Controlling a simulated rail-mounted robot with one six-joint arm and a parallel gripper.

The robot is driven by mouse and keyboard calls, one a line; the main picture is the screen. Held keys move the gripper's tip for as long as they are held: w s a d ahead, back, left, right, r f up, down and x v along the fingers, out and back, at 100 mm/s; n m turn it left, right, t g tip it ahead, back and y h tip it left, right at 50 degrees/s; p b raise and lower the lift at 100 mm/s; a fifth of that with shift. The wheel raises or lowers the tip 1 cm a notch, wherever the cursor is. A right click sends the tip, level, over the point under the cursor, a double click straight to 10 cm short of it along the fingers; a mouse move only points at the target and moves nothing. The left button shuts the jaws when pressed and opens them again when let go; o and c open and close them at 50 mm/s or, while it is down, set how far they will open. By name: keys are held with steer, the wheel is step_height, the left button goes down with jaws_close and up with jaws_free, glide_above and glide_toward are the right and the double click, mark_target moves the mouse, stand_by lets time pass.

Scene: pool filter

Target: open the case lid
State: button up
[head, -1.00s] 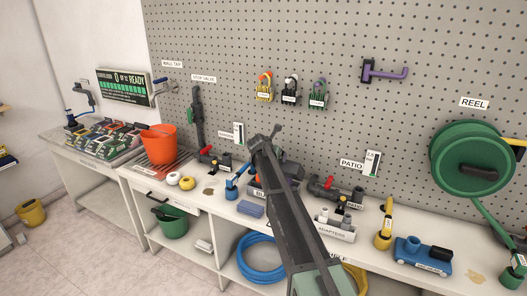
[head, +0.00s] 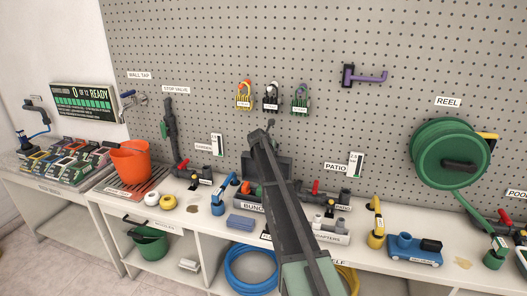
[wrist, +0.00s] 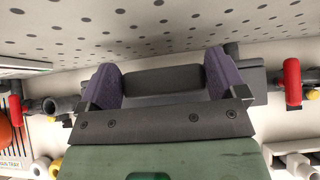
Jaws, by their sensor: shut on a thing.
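The dark grey case (head: 248,202), with a label starting "BUNG", sits on the bench, partly hidden behind my arm. Its lid (head: 283,166) stands raised at the back, and orange and green pieces show inside at the left. In the wrist view my gripper (wrist: 162,80) has its two purple fingers on either side of a dark grey bar-like part of the lid (wrist: 162,79), shut on it. My arm hides the gripper in the head view.
A red-handled valve (head: 199,174) stands left of the case, another (head: 318,193) right of it. A blue fitting (head: 221,197) and blue block (head: 241,222) are near its left front. The adapters box (head: 330,238) is at right. The pegboard (head: 215,60) rises behind.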

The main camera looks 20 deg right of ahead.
steer(key=shift+w+d, duration=0.15)
steer(key=o, duration=1)
steer(key=p+v, duration=0.6)
steer(key=v, duration=0.4)
steer(key=shift+s+r+p, duration=0.2)
steer(key=shift+s+p, duration=0.05)
steer(key=shift+p, duration=0.15)
